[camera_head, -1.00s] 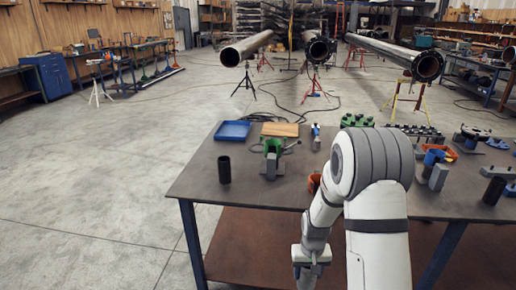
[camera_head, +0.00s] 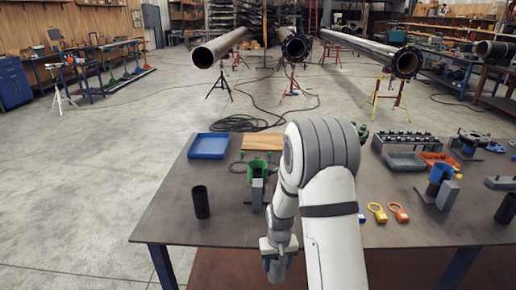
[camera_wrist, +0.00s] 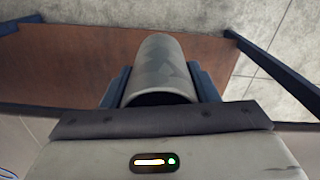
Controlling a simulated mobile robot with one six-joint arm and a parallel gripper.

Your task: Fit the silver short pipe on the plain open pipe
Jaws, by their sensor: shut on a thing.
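My gripper (camera_wrist: 162,88) is shut on a grey metal cylinder, the silver short pipe (camera_wrist: 160,62), with a finger on each side of it in the wrist view.
The table (camera_head: 170,222) stands close in front, holding a black cylinder (camera_head: 201,202), a blue tray (camera_head: 208,146), a green-topped fixture (camera_head: 257,175) and a blue cup (camera_head: 440,172). A middle pipe (camera_head: 294,47) and a flanged right pipe (camera_head: 400,60) stand behind. Open floor lies left.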

